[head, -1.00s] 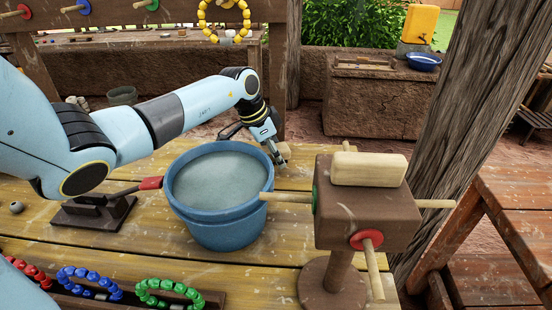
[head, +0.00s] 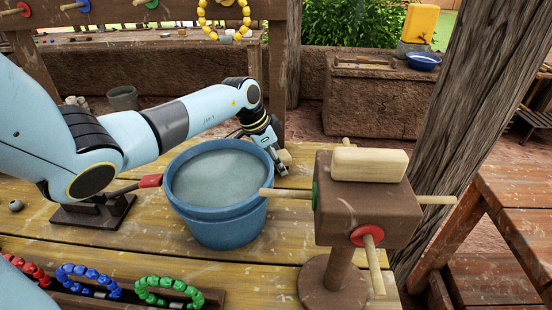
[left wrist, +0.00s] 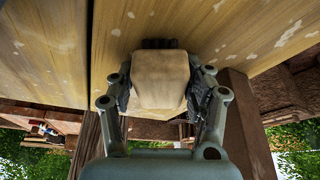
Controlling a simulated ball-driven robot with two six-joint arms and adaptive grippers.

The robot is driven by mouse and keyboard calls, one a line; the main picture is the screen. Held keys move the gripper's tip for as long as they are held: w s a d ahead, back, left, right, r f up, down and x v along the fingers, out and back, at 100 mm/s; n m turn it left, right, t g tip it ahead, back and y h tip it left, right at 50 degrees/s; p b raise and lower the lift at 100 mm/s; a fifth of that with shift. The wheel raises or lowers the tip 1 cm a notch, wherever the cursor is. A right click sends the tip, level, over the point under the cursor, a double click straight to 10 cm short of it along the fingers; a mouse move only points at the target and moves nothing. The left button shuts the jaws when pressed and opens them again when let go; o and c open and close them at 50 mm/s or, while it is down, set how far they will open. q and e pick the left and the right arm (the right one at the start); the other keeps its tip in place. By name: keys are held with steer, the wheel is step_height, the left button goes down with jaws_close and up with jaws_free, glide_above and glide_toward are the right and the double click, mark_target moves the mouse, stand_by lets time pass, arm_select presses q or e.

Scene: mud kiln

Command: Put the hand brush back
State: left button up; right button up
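The hand brush (left wrist: 160,80), a pale wooden block with dark bristles at its far side, sits between the fingers of my left gripper (left wrist: 160,98) in the left wrist view. Both finger pads appear to press on its sides. In the head view my left gripper (head: 279,166) is low over the table behind the blue bucket, with a small part of the pale brush (head: 285,158) showing at the fingertips. The gripper hides most of the brush there, and I cannot tell whether it touches the table. My right gripper is not in view.
The blue bucket (head: 218,221) of grey contents stands beside my left forearm. A brown post (head: 338,208) with pegs and a pale block (head: 370,163) on top stands front right. Bead rings (head: 168,292) lie front left. A thick wooden pillar (head: 470,120) rises at right.

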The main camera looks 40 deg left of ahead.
arm_select(q)
steer(key=shift+o, duration=1.1)
steer(key=shift+s+f, duration=0.15)
steer(key=shift+f, duration=0.2)
steer(key=shift+r, duration=0.1)
steer(key=shift+r, duration=0.35)
steer(key=p+v, duration=0.1)
steer(key=v, duration=1.1)
steer(key=shift+r+p, duration=0.3)
steer(key=shift+r, duration=0.1)
steer(key=shift+f, duration=0.1)
